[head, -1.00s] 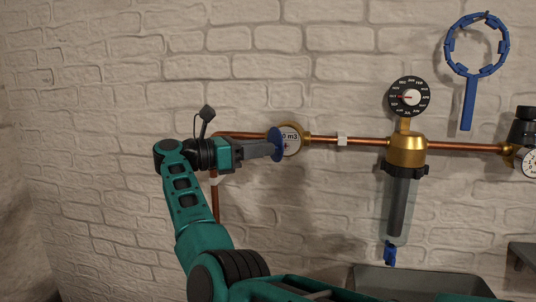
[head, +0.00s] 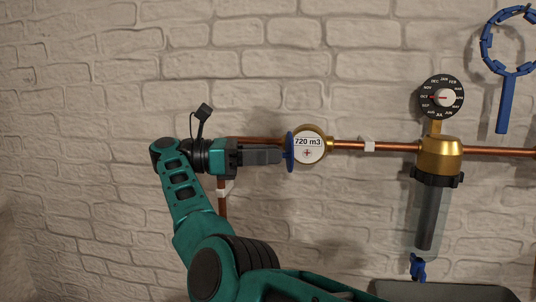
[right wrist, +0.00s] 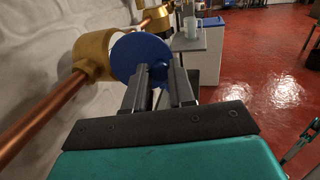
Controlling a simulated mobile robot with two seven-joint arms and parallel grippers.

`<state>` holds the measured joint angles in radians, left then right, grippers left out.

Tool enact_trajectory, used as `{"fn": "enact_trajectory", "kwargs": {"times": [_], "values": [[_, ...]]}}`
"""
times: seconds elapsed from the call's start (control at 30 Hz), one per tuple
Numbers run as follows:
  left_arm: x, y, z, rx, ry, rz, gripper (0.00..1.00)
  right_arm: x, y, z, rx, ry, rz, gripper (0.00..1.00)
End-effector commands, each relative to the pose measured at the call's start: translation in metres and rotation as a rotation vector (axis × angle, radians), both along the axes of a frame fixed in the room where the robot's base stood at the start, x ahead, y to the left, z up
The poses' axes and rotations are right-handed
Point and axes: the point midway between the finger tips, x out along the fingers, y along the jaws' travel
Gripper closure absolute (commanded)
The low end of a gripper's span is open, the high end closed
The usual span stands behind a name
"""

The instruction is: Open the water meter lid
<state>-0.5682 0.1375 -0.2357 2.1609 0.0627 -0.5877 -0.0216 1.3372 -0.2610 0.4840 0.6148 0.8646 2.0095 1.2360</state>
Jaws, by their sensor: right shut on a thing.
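The brass water meter (head: 313,151) sits on the copper pipe, its white face reading "720 m3". Its blue round lid (head: 290,152) stands edge-on at the left side of the face, swung out from it, so the dial shows almost fully. My right gripper (head: 284,154) reaches in from the left and is shut on the lid. In the right wrist view, the lid (right wrist: 143,56) is a blue disc at the fingertips, beside the brass meter body (right wrist: 93,53). The gripped part is mostly hidden between the fingers. My left gripper is not in view.
The copper pipe (head: 375,147) runs right along the white brick wall to a brass filter (head: 440,155) with a clear bowl and black month dial. A blue ring wrench (head: 505,100) hangs at the upper right. A grey basin (head: 440,291) is below the filter.

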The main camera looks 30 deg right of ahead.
Motion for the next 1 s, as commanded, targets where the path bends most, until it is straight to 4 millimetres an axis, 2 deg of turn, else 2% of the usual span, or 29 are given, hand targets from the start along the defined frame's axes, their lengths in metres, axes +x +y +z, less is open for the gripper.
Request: {"fn": "enact_trajectory", "kwargs": {"times": [0.27,0.3,0.57,1.0], "values": [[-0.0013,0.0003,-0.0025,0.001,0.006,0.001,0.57,-0.0004,-0.0005,-0.0009,0.004,0.001,-0.002,1.0],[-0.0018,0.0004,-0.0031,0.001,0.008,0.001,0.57,-0.0004,-0.0005,-0.001,0.004,0.001,-0.002,0.75],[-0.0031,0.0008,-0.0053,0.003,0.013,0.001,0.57,-0.0003,-0.0005,-0.0006,0.003,0.001,-0.002,0.5],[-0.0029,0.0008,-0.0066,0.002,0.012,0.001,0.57,-0.0011,-0.0019,-0.0009,0.001,0.0,-0.002,0.5]]}}
